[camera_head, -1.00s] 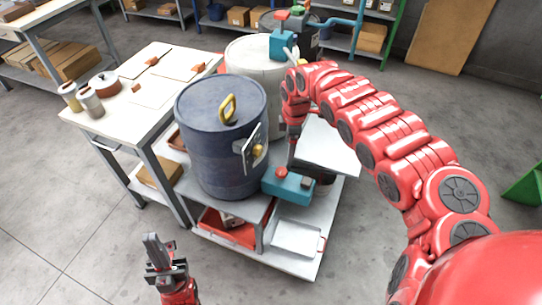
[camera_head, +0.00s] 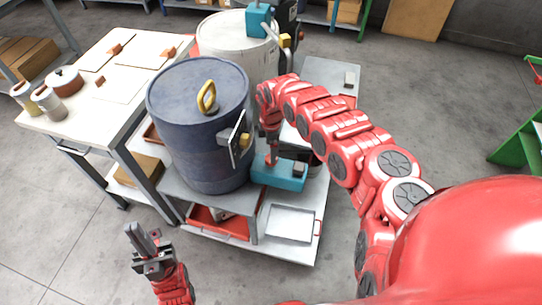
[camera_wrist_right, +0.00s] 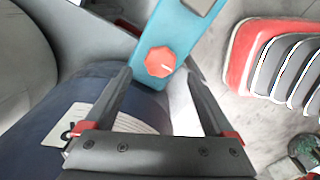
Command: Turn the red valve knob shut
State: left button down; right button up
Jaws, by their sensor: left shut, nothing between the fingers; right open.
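The red valve knob (camera_wrist_right: 160,62) shows in the right wrist view on the face of a teal box (camera_wrist_right: 180,28), with a pale mark on it. In the head view the teal box (camera_head: 283,177) sits at the front right of the blue drum, and my right arm mostly covers the knob. My right gripper (camera_wrist_right: 158,76) is open and empty, with its fingertips either side of the knob in the picture. I cannot tell whether they touch it. My left gripper (camera_head: 142,240) is shut and empty, low at the left, away from the box.
The blue drum (camera_head: 200,120) with a yellow handle stands beside the box on a grey cart (camera_head: 302,255). A white drum (camera_head: 238,42) with another teal box is behind. A white table (camera_head: 60,118) with jars is at left. Floor is clear in front.

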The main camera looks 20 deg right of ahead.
notch_tip(320, 180, down, 4)
jog(key=shift+a+f+b, duration=0.1)
jog(key=shift+f+b, duration=0.15)
jog(key=shift+b, duration=0.1)
jog(key=shift+f, duration=0.15)
jog(key=c, duration=1.4)
